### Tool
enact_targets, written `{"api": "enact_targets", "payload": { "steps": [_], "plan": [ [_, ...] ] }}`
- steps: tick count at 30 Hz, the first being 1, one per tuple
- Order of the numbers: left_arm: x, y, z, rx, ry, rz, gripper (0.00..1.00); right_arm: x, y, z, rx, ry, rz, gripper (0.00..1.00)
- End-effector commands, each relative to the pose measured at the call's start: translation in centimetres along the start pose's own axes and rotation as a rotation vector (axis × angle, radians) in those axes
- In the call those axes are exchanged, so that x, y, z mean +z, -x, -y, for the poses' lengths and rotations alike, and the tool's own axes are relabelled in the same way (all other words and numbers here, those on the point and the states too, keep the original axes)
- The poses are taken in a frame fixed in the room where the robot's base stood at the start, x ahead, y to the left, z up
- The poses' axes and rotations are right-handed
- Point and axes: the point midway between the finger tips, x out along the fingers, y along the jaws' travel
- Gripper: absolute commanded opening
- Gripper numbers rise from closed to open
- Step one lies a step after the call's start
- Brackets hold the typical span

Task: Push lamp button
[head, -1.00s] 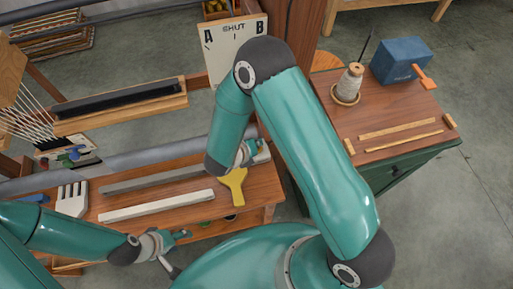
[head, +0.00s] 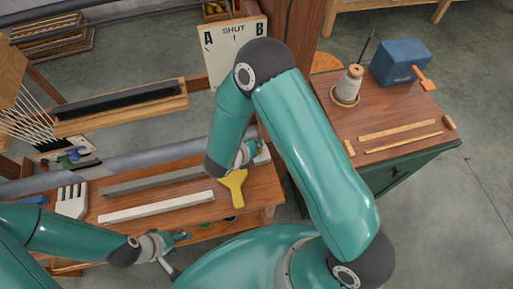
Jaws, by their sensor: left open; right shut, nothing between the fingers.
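I cannot make out a lamp button or a lamp for certain. My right gripper (head: 247,153) is at the right end of the wooden bench (head: 262,190), partly hidden behind its own forearm. It is shut and empty, close to a small pale object (head: 263,156) at the bench's back right corner; I cannot tell what this object is or whether they touch. My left gripper (head: 178,247) is open and empty at the bench's front edge, low in the picture.
A board marked A, SHUT, B (head: 222,58) stands behind. The right cabinet (head: 400,115) carries a thread cone (head: 349,82) and a blue box (head: 398,62).

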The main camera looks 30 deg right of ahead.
Motion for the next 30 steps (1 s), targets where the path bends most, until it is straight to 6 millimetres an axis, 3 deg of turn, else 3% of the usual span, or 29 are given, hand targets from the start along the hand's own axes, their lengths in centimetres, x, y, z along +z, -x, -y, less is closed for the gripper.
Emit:
{"api": "enact_targets", "payload": {
  "steps": [30],
  "plan": [
    [0.0, -1.1, 0.4, 0.0, 0.0, 0.0, 0.58, -0.6, -0.5, -0.5, 0.001, 0.002, 0.0, 0.0]
  ]
}}
